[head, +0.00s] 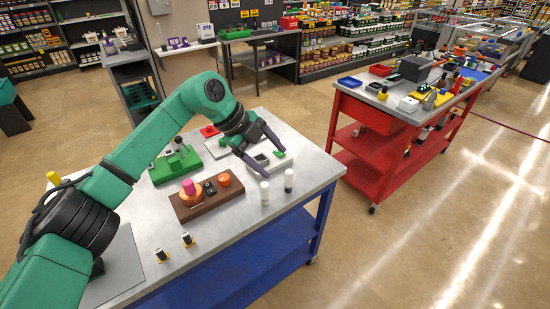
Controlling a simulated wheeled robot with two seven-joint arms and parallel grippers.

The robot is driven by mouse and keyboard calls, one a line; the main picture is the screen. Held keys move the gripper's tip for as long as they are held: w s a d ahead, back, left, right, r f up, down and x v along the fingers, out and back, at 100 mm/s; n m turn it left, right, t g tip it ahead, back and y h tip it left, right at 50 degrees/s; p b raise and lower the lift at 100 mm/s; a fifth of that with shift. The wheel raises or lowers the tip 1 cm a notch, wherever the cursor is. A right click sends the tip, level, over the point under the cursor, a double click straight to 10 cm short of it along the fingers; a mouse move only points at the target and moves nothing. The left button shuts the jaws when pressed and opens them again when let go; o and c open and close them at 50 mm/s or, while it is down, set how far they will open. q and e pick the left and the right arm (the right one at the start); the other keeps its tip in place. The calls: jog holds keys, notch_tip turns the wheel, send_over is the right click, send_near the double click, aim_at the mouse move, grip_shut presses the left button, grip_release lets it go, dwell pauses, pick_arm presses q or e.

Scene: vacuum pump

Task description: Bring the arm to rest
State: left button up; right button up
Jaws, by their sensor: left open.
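My left arm (135,154) is green with black joints. It reaches from the lower left across a grey-topped workbench (220,240). My left gripper (276,164) is open, with its two dark fingers apart, low over the far right part of the bench. Between and just behind the fingers is a pale tray (280,163) with a dark square part (262,158) and a small green part (280,153). I cannot tell whether the fingers touch the tray. Nothing is seen held. My right gripper is not in view.
A red cart (385,150) stands right, across open floor.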

pick_arm(q)
jog(key=shift+s+d+r+h, duration=0.1)
jog(key=shift+s+d+h, duration=0.1)
jog(key=shift+d+h, duration=0.35)
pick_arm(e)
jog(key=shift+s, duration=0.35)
pick_arm(q)
jog(key=shift+d, duration=0.1)
